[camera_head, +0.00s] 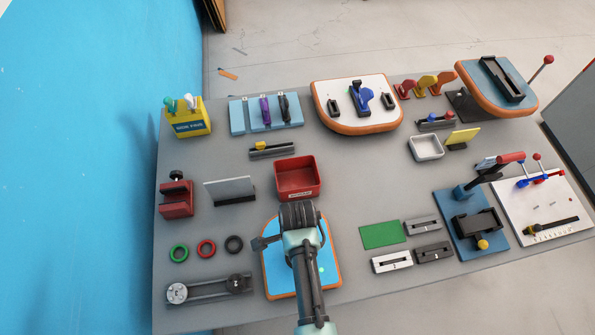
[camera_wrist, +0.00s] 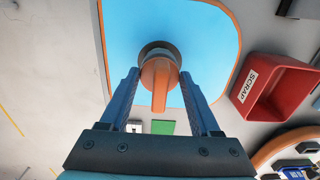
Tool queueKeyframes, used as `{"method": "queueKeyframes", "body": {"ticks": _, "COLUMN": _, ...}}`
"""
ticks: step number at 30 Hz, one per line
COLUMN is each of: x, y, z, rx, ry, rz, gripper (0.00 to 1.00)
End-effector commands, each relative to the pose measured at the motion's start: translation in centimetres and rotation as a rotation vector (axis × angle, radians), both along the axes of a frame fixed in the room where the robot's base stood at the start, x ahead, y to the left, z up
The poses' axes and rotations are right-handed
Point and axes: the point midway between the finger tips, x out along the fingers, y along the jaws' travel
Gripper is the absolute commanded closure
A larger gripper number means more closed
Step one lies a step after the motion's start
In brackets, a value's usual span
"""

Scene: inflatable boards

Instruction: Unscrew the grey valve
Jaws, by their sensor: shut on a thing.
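The valve (camera_wrist: 160,82) stands on the blue inflatable board with the orange edge (camera_wrist: 200,22). In the wrist view it shows an orange body with a protruding orange stem and a dark grey ring around its far side. My gripper (camera_wrist: 161,75) is shut on the valve, with one blue finger on each side. The exact contact at the fingertips is partly hidden. In the head view the board (camera_head: 275,275) lies at the table's front, and my arm covers the valve and my fingers.
A red SCRAP bin (camera_head: 298,178) stands just behind the board. Green, red and dark rings (camera_head: 206,249) lie to its left. A green pad (camera_head: 383,235) and several grey slotted blocks (camera_head: 392,262) lie to its right. Bare grey tabletop shows between them.

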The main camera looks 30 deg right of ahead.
Motion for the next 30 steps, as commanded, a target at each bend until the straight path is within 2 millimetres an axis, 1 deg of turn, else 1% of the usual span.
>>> {"method": "queueKeyframes", "body": {"ticks": 2, "x": 0.0, "y": 0.0, "z": -0.3, "rx": 0.0, "ry": -0.001, "rz": 0.0, "gripper": 0.91}}
{"method": "queueKeyframes", "body": {"ticks": 3, "x": 0.0, "y": 0.0, "z": -0.2, "rx": 0.0, "ry": -0.001, "rz": 0.0, "gripper": 0.33}}
{"method": "queueKeyframes", "body": {"ticks": 8, "x": 0.0, "y": 0.0, "z": -0.2, "rx": 0.0, "ry": 0.0, "rz": 0.0, "gripper": 0.04}}
{"method": "queueKeyframes", "body": {"ticks": 9, "x": 0.0, "y": 0.0, "z": -0.2, "rx": 0.0, "ry": 0.0, "rz": 0.0, "gripper": 0.02}}
{"method": "queueKeyframes", "body": {"ticks": 17, "x": 0.0, "y": 0.0, "z": -0.2, "rx": 0.0, "ry": 0.0, "rz": 0.0, "gripper": 0.02}}
{"method": "queueKeyframes", "body": {"ticks": 20, "x": 0.0, "y": 0.0, "z": 0.2, "rx": 0.0, "ry": 0.0, "rz": 0.0, "gripper": 0.02}}
{"method": "queueKeyframes", "body": {"ticks": 23, "x": 0.0, "y": 0.0, "z": 1.0, "rx": -0.001, "ry": -0.002, "rz": 0.0, "gripper": 0.02}}
{"method": "queueKeyframes", "body": {"ticks": 26, "x": 0.0, "y": 0.0, "z": 2.5, "rx": -0.001, "ry": -0.003, "rz": 0.0, "gripper": 0.02}}
{"method": "queueKeyframes", "body": {"ticks": 30, "x": 0.1, "y": 0.0, "z": 5.2, "rx": -0.002, "ry": -0.006, "rz": 0.0, "gripper": 0.02}}
